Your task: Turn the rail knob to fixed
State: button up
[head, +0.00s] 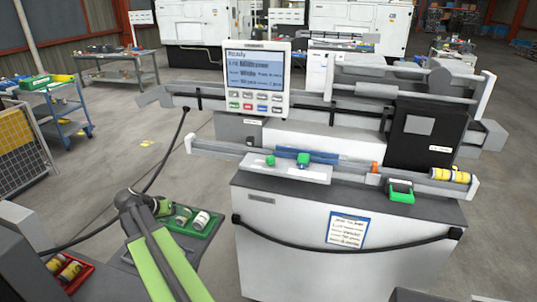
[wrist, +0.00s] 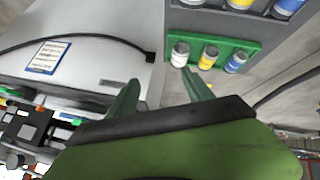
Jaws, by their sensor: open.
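The loader's front rail (head: 225,149) runs across the top of a grey cabinet in the head view. Two small green knobs, a left one (head: 270,160) and a right one (head: 303,159), sit on a pale plate at the rail. An orange piece (head: 374,167) is farther right. I cannot tell which of these is the rail knob, or read its setting. My gripper (wrist: 160,88) is open and empty in the wrist view, its green fingers spread. It is off to the left of the cabinet, well away from the knobs, near a green tray.
The green tray (wrist: 253,47) holds several small cans. A red bin (head: 88,268) is at lower left. The control panel (head: 256,75) stands above the rail. A black cable (head: 340,248) hangs across the cabinet (head: 285,262) front. A blue cart (head: 50,115) stands at far left.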

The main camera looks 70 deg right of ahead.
jog(key=s+d+r+m+g+h+p, duration=0.1)
jog(key=s+d+r+m, duration=0.2)
jog(key=s+d+r, duration=0.35)
jog(key=s+d+r+m+g+h+p, duration=0.1)
jog(key=s+d+r+m+g+h, duration=0.15)
jog(key=d, duration=0.75)
jog(key=m+g, duration=0.1)
jog(key=m, duration=0.3)
send_near(270, 158)
jog(key=shift+h, duration=0.35)
jog(key=b+x, duration=0.1)
jog(key=x, duration=0.2)
jog(key=b+x, duration=0.2)
jog(key=x, duration=0.1)
jog(key=b+x, duration=0.2)
jog(key=x, duration=0.2)
jog(key=shift+a+f, duration=0.25)
jog(key=shift+f, duration=0.1)
jog(key=shift+s+d+f+b, duration=0.1)
jog(key=shift+s+d+b, duration=0.2)
jog(key=shift+d, duration=0.1)
